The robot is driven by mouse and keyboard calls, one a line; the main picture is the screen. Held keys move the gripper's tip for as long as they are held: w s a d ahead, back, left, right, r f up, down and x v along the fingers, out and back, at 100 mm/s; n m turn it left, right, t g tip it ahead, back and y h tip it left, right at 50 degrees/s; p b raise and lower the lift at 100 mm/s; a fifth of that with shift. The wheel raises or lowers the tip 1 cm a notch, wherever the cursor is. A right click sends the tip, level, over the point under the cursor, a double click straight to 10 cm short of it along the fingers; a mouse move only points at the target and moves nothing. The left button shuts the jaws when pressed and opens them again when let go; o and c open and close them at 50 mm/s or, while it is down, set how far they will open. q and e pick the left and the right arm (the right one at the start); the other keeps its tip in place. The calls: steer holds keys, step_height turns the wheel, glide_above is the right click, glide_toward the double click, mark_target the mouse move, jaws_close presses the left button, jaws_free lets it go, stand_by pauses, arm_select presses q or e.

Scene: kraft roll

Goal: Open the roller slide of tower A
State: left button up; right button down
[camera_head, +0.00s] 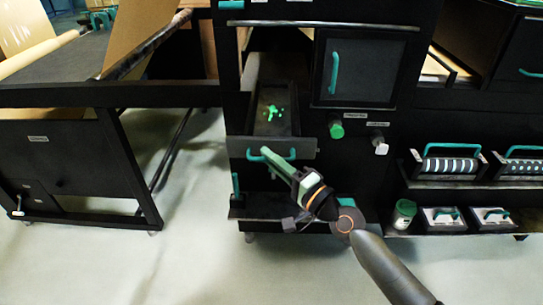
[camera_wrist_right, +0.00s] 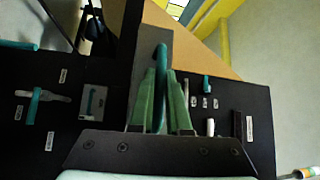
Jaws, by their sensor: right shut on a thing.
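The slide (camera_head: 305,148) of the black tower (camera_head: 262,205) stands out from the tower front like a drawer. Small bright green pieces (camera_head: 271,112) show inside it. Its teal handle (camera_head: 290,155) is on the front panel. My right gripper (camera_head: 267,153) reaches in from the lower right and is shut on this handle. In the right wrist view, the handle (camera_wrist_right: 161,60) stands between the two pale green fingers of the gripper (camera_wrist_right: 161,90). No tower label is readable. My left gripper is not in view.
A closed door with a teal handle (camera_head: 334,73) is above right of the slide. A green knob (camera_head: 336,130) and a white knob (camera_head: 380,146) sit below it. A shelf with patterned rollers (camera_head: 450,165) is at right. A black table (camera_head: 70,96) stands at left.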

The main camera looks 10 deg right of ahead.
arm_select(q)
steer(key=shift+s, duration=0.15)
arm_select(e)
steer(key=shift+s, duration=0.25)
steer(key=c, duration=0.9)
jaws_free()
arm_select(q)
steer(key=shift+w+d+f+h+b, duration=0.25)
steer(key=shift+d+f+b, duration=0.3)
steer(key=shift+b, duration=0.4)
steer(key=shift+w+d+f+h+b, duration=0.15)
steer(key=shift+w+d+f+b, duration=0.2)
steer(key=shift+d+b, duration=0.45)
arm_select(e)
steer(key=shift+v, duration=6.2)
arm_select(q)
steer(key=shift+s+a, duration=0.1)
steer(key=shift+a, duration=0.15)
arm_select(e)
steer(key=shift+f, duration=0.1)
